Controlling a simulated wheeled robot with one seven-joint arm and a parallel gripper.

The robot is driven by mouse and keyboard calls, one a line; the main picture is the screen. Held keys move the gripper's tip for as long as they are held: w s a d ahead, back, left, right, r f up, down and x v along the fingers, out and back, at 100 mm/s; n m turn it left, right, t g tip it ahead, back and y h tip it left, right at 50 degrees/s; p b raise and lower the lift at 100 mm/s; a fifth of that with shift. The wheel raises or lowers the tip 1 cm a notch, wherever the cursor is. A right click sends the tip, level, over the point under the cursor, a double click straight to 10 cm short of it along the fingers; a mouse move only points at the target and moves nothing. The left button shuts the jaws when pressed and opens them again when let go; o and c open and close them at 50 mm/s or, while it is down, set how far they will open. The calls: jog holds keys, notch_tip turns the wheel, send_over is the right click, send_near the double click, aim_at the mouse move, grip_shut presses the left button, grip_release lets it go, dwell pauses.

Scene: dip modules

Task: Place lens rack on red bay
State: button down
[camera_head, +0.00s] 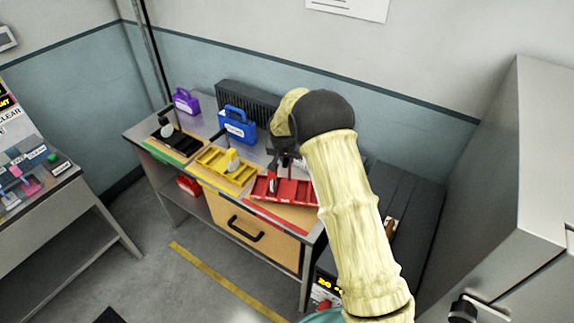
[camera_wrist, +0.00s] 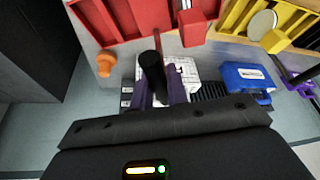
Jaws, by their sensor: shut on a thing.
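A red compartmented rack (camera_head: 295,193) is at the right end of the workbench, over the bay with the red front strip (camera_head: 275,217). In the wrist view the red rack (camera_wrist: 135,20) spans the upper left, with a thin red post rising to a black handle (camera_wrist: 152,68). My gripper (camera_head: 288,158) is above the rack; its purple fingers (camera_wrist: 160,92) are shut on the black handle. I cannot tell whether the rack touches the bay. No lens shows clearly on it. A yellow rack (camera_head: 212,166) with a pale round piece stands to its left.
A black rack (camera_head: 188,142) stands by the green strip at the bench's left. A blue case (camera_head: 238,124) and a purple case (camera_head: 185,102) stand behind. An orange knob-like object (camera_wrist: 105,62) is close to the red rack. A grey cabinet (camera_head: 515,180) stands at right.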

jog(key=shift+f+p, duration=0.8)
jog(key=shift+f, duration=1.05)
jog(key=c, duration=1.4)
grip_release()
jog(key=b+v, duration=0.4)
jog(key=v, duration=0.7)
jog(key=shift+s+r, duration=0.1)
jog(key=shift+r, duration=0.35)
jog(key=shift+a, duration=0.15)
jog(key=shift+s, duration=0.2)
